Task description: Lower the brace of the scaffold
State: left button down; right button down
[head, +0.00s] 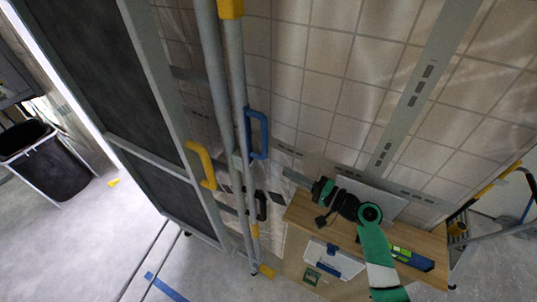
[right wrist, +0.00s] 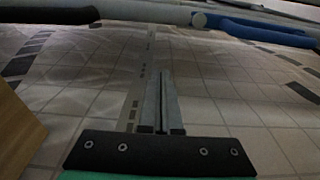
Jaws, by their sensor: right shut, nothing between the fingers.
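Grey upright poles (head: 213,75) with yellow sleeves stand beside a dark framed panel (head: 95,60); I cannot tell which part is the scaffold's brace. A blue handle (head: 258,135) is fixed to the poles, with a yellow handle (head: 203,163) to its left and a black handle (head: 261,206) below. The pole (right wrist: 120,13) and blue handle (right wrist: 250,28) cross the top of the right wrist view. My right gripper (head: 287,173) is shut and empty, pointing left, to the right of the poles and apart from them. It also shows in the right wrist view (right wrist: 160,75). My left gripper is out of view.
A wooden cabinet (head: 300,212) bearing a clear box (head: 330,265) stands below my right arm. The tiled wall (head: 320,50) is behind. A black bin (head: 55,165) stands far left. A yellow-and-blue metal frame (head: 490,190) stands at the right edge.

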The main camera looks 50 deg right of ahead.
jog(key=w+a+p, duration=0.2)
jog(key=w+a, duration=0.2)
jog(key=w, duration=0.4)
jog(key=shift+a, duration=0.4)
jog(key=shift+a, duration=0.1)
